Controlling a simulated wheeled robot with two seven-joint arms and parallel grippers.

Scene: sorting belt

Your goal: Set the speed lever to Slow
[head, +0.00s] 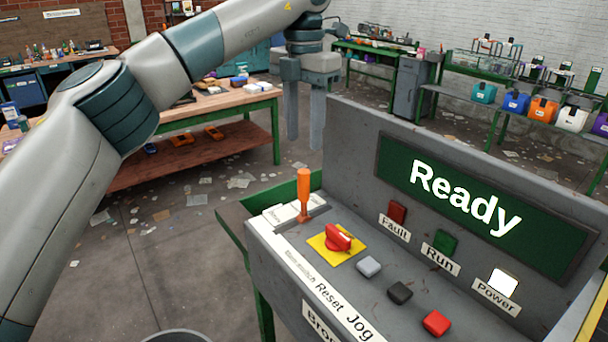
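The speed lever (304,192) has an orange handle. It stands nearly upright at the left end of the grey control console (350,150). White label plates (276,216) lie beside its base, but their lettering is too small to read surely. My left gripper (305,142) hangs fingers-down above and behind the lever in the head view. Its two grey fingers are apart with nothing between them, and they do not appear to touch the lever. My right gripper is not in view.
A red rotary switch (337,238) on a yellow plate sits right of the lever. Grey (369,266), black (400,292) and red (436,322) buttons follow. The console screen (470,200) reads "Ready", and the Power lamp (503,282) is lit white. A wooden workbench (215,105) stands behind.

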